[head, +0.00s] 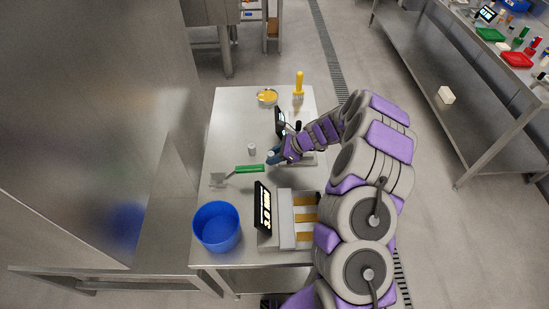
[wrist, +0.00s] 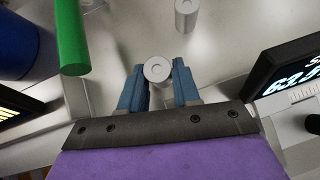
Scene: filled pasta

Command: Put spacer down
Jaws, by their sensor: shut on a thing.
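My gripper (wrist: 158,82) shows in the wrist view with its two blue fingers closed on a spacer (wrist: 157,69), a small grey-white cylinder with a round hole in its end. In the head view my gripper (head: 274,156) is over the middle of the steel table (head: 228,135), and the held spacer shows at its tip. I cannot tell whether the held spacer touches the table. A second similar spacer (head: 252,149) stands upright on the table, left of my gripper; it also shows at the top of the wrist view (wrist: 187,14).
A green-handled spatula (head: 249,169) lies just left of my gripper. A blue bucket (head: 217,227) and a machine with a black display (head: 263,208) stand at the near end. Another display (head: 280,121) stands beyond my gripper. A yellow bowl (head: 267,97) and yellow-handled brush (head: 299,84) are at the far end.

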